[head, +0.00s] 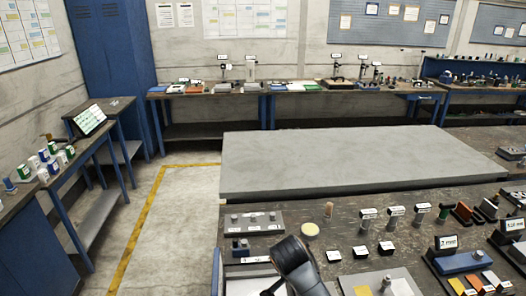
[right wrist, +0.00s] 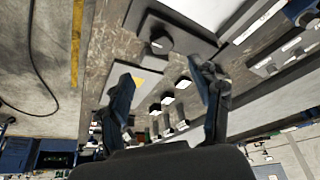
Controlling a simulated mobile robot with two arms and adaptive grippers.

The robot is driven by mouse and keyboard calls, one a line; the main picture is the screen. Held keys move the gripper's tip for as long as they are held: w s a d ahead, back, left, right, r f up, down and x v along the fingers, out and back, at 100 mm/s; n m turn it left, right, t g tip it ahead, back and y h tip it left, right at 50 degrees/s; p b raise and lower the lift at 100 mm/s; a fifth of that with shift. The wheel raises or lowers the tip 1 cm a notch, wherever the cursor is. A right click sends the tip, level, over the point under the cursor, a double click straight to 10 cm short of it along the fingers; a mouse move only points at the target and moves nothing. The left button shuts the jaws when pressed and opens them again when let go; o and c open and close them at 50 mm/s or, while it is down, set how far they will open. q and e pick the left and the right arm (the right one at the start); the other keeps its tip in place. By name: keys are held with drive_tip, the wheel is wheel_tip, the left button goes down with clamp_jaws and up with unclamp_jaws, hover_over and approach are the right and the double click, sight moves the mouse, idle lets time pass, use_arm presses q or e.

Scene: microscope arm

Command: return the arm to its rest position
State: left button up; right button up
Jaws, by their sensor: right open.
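My right gripper (right wrist: 162,72) is open in the right wrist view, with its two dark fingers spread wide and nothing between them. Beyond the fingers are the workbench top and a grey plate with a round dark knob (right wrist: 160,43). Small black blocks (right wrist: 175,90) show in the gap between the fingers, apart from them. In the head view, a dark, rounded link at the bottom centre hides part of the bench. I cannot single out the microscope arm in either view. My left gripper is not in view.
The near workbench (head: 285,222) holds several labelled small parts, a blue block (head: 462,262) and a plate with pins (head: 254,222). A bare grey slab (head: 350,160) lies behind. Side tables and a blue cabinet (head: 112,60) stand at left. The yellow-lined floor (head: 180,220) is clear.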

drive_tip(key=s+d+f+n+y, duration=0.1)
drive_tip(key=s+f+n, duration=0.15)
drive_tip(key=s, duration=0.45)
drive_tip(key=s+d+f+n+y, duration=0.1)
drive_tip(key=s+f+n, duration=0.15)
drive_tip(key=s, duration=0.45)
drive_tip(key=s+d+r+n+y, duration=0.1)
drive_tip(key=s+d+n, duration=0.2)
drive_tip(key=s, duration=0.4)
drive_tip(key=s+d+r+n, duration=0.2)
drive_tip(key=s, duration=0.6)
wheel_tip(320, 180, down, 34)
drive_tip(key=s+g+b, duration=0.1)
drive_tip(key=s+b, duration=0.1)
drive_tip(key=b, duration=0.4)
drive_tip(key=s+d+f+g+b, duration=0.1)
drive_tip(key=s+d+f+b, duration=0.2)
drive_tip(key=s+f, duration=1.2)
wheel_tip(320, 180, down, 3)
drive_tip(key=shift+s+r+n+b, duration=0.1)
drive_tip(key=shift+s+n+b, duration=0.3)
